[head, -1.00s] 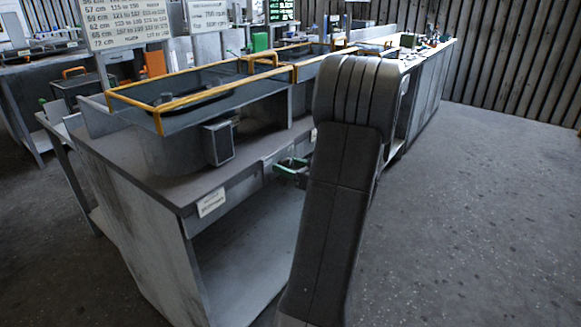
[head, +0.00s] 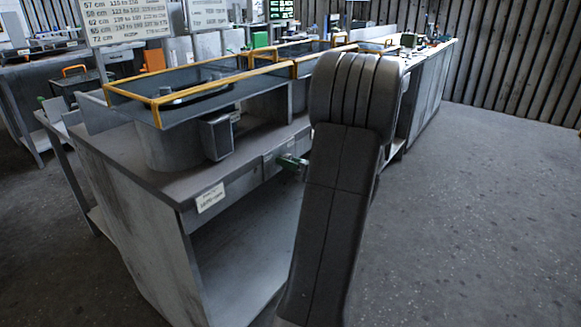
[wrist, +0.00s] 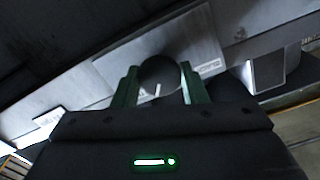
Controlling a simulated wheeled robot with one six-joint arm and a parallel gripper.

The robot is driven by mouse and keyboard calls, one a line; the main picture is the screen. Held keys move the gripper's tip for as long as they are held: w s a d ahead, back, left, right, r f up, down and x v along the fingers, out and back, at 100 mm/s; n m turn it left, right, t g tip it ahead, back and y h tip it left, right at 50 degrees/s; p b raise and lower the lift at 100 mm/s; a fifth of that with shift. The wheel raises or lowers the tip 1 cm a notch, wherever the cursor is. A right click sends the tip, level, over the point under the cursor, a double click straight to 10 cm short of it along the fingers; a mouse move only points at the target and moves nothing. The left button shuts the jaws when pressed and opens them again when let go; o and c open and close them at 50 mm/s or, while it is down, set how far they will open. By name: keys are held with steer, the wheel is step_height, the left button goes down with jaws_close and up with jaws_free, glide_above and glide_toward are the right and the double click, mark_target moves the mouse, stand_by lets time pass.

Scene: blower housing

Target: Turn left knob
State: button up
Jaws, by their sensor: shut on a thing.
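In the wrist view a round dark knob (wrist: 160,75) with a pale pointer line sits on a light grey plate (wrist: 195,45) on the bench front. The green fingers of my gripper (wrist: 158,84) stand on either side of the knob and are shut on it. In the head view my gripper (head: 292,161) shows as a small green part at the bench's front edge, left of my arm. The knob is hidden in the head view.
The grey bench (head: 130,165) carries a blower housing with a yellow-edged frame (head: 157,105) and a grey box (head: 217,137). A white label (head: 210,197) is on its front edge. An open shelf lies below. The floor at right is clear.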

steer(key=m+b, duration=0.1)
steer(key=m, duration=0.8)
steer(key=shift+m, duration=0.3)
stand_by(0.5)
steer(key=o, duration=1)
steer(key=shift+c, duration=0.2)
steer(key=shift+d, duration=0.1)
steer(key=p+v, duration=0.1)
steer(key=v, duration=1.2)
steer(key=shift+s+d, duration=0.25)
steer(key=shift+d, duration=0.05)
steer(key=shift+a, duration=0.1)
